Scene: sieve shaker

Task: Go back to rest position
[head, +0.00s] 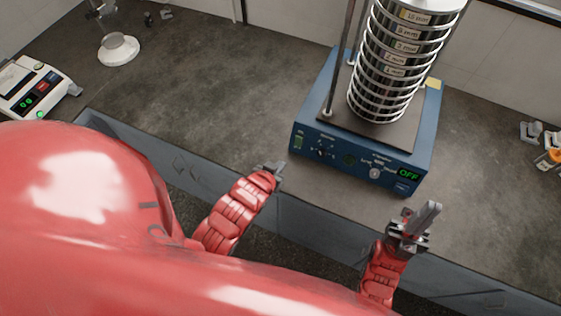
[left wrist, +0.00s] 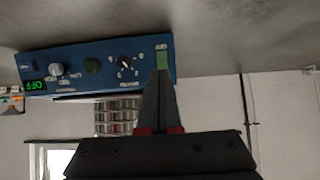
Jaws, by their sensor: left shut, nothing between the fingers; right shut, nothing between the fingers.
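My left gripper (head: 275,168) is shut and empty in the head view, at the counter's front edge, left of the blue sieve shaker (head: 309,130). In the left wrist view its closed fingers (left wrist: 161,82) overlap the shaker's blue front panel (left wrist: 108,58) in the picture; I cannot tell any contact. My right gripper (head: 427,216) is shut and empty, in front of the shaker's right front corner. The shaker carries a tall stack of labelled metal sieves (head: 383,84), upright between rods. Its green display (head: 408,174) reads OFF.
The grey counter (head: 220,95) is clear left of the shaker. A white balance (head: 33,88) stands at the far left and a round white-based stand (head: 118,49) at the back left. Small items (head: 546,158) lie at the right edge. Walls run along the back.

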